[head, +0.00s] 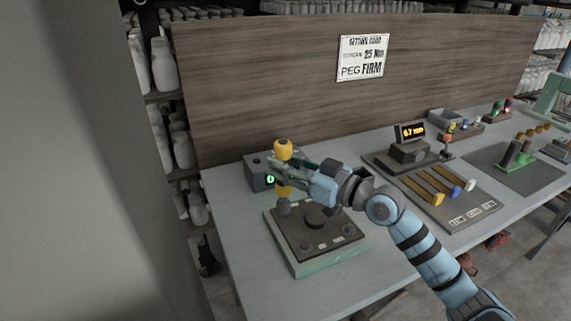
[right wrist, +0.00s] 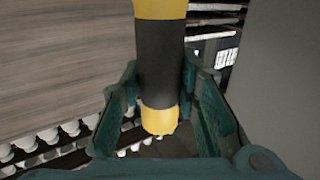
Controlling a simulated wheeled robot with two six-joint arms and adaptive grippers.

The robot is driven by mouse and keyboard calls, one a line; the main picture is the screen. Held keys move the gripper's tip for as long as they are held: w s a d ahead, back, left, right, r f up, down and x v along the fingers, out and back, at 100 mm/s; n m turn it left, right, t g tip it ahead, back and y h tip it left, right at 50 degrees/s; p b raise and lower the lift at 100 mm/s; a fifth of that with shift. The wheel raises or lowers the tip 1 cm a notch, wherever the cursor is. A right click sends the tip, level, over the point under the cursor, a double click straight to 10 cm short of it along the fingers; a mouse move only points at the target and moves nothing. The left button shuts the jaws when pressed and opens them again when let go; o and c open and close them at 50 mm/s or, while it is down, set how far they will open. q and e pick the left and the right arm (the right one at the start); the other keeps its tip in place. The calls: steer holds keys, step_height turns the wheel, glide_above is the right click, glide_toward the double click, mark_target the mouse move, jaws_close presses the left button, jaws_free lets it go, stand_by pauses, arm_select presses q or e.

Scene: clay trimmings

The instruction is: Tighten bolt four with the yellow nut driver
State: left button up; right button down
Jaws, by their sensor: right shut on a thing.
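The yellow nut driver (head: 283,148) stands about upright, with a yellow top, a dark middle and a yellow lower part. My right gripper (head: 287,170) is shut on its middle. In the right wrist view the driver (right wrist: 160,55) runs between the green fingers of the gripper (right wrist: 161,100). The driver's lower end is over the back-left corner of a dark plate (head: 325,238) on a pale green block. A grey round piece (head: 283,206) shows there; I cannot tell whether the driver touches it. Bolt numbers are not readable. My left gripper is not in view.
A grey box with a green digit (head: 257,174) stands behind the plate. To the right are an orange-lit display (head: 411,132), a tray (head: 477,212) with yellow bars, and a dark mat (head: 520,178). A wooden panel (head: 270,70) with a sign (head: 363,58) stands behind. The table's front left is clear.

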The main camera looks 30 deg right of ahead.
mark_target(287, 143)
steer(key=shift+f+b, duration=0.5)
steer(key=shift+b, duration=0.05)
stand_by(2.8)
steer(key=shift+r, duration=0.15)
stand_by(0.3)
step_height(287, 143, up, 6)
steer(key=p, duration=0.5)
steer(key=shift+r, duration=0.15)
